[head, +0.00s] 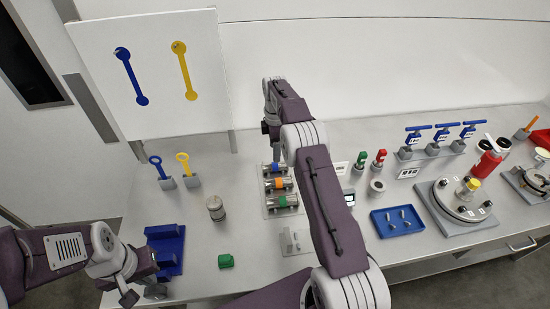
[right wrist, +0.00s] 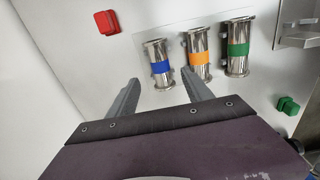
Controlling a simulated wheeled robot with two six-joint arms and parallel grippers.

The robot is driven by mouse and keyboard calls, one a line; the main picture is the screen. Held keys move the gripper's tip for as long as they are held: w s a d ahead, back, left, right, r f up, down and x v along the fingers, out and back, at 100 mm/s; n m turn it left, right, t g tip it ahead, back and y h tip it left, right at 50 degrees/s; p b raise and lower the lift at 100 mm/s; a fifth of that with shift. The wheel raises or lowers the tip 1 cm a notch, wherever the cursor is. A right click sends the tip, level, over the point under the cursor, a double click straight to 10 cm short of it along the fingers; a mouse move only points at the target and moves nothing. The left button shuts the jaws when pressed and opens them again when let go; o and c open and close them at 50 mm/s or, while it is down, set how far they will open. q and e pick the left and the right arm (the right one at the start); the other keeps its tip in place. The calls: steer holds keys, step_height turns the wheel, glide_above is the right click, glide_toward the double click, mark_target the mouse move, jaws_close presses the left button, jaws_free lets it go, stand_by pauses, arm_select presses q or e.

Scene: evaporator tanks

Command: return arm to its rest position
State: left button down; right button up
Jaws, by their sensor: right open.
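My right arm reaches across the middle of the head view, its gripper (head: 276,148) above the bench near the back wall. In the right wrist view my right gripper (right wrist: 160,77) is open, its two grey fingers wide apart with nothing held. Three metal cylinders with blue (right wrist: 160,66), orange (right wrist: 199,57) and green (right wrist: 238,50) bands lie beyond the fingertips. My left gripper (head: 142,294) is low at the left, in front of a blue stand (head: 168,240); its jaw opening is unclear.
A grey canister (head: 215,208) and green block (head: 225,261) stand between my arms. Blue and yellow keys (head: 183,163) stand by a white panel (head: 150,80). A blue tray (head: 397,222), round plate (head: 455,207) and blue-handled valves (head: 432,146) are at the right.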

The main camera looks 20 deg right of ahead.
steer(key=shift+r, duration=0.15)
step_height(320, 180, up, 8)
steer(key=a+r+t, duration=0.1)
steer(key=a, duration=0.2)
steer(key=s+a+r, duration=0.3)
steer(key=s+a, duration=0.1)
steer(key=s, duration=0.3)
steer(key=s+a+f+m, duration=0.1)
steer(key=s+f+m, duration=0.4)
steer(key=s, duration=0.6)
steer(key=s+a+f+m, duration=0.2)
steer(key=s+f+m, duration=0.4)
steer(key=s+m, duration=0.4)
steer(key=shift+s+f, duration=0.15)
steer(key=shift+s, duration=0.3)
